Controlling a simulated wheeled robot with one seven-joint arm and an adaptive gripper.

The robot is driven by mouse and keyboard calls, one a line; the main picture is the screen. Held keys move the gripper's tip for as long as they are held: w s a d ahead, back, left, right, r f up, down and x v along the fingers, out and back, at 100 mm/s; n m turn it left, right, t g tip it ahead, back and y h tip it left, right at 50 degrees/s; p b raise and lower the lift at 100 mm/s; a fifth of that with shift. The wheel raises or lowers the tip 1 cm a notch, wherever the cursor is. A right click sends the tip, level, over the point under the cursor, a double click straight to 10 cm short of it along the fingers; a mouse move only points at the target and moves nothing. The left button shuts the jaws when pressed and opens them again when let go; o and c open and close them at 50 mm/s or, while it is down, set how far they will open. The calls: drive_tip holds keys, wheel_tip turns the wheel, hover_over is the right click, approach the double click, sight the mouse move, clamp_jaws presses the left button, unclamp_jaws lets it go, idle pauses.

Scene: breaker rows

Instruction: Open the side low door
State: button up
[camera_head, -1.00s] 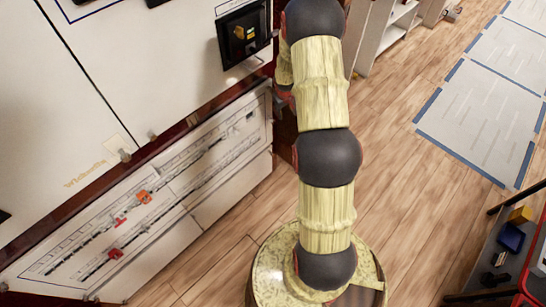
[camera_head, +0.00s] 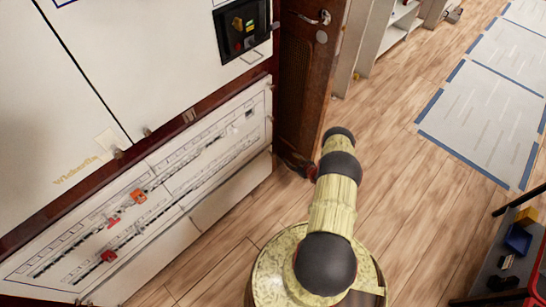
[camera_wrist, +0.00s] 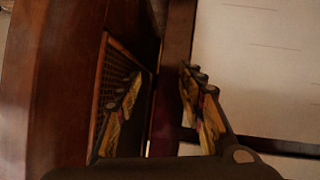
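A dark brown wooden side door (camera_head: 305,100) with a mesh panel stands at the right end of the cabinet in the head view. A metal handle (camera_head: 318,17) is near its visible top. I cannot tell whether it is ajar. In the wrist view my gripper (camera_wrist: 160,100) is open, with fingers apart and nothing held. Brown wood with mesh (camera_wrist: 110,65) lies behind the left finger, and a pale panel is behind the right one. Contact cannot be told.
The white cabinet front (camera_head: 150,190) with printed diagrams and red tags fills the left. A black panel (camera_head: 243,30) is set above it. White shelves (camera_head: 385,40) stand behind the door. A dark rack (camera_head: 505,255) is at lower right. The wooden floor between is clear.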

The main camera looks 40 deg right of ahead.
sight(273, 156)
drive_tip(key=a+r+n+t+y, duration=0.2)
drive_tip(key=a+r+t+y, duration=0.15)
drive_tip(key=a+t, duration=0.3)
drive_tip(key=shift+g+h, duration=0.35)
drive_tip(key=shift+h, duration=0.1)
drive_tip(key=shift+w+a+r+b, duration=0.15)
drive_tip(key=shift+w+b, duration=0.3)
drive_tip(key=shift+w, duration=0.7)
drive_tip(key=shift+w+a+b, duration=0.2)
drive_tip(key=shift+w+b, duration=0.2)
drive_tip(key=shift+w, duration=0.8)
drive_tip(key=shift+w+a+r+b, duration=0.15)
drive_tip(key=shift+w+b, duration=0.3)
drive_tip(key=shift+w, duration=0.7)
drive_tip(key=shift+c, duration=0.3)
drive_tip(key=shift+f, duration=0.1)
clamp_jaws()
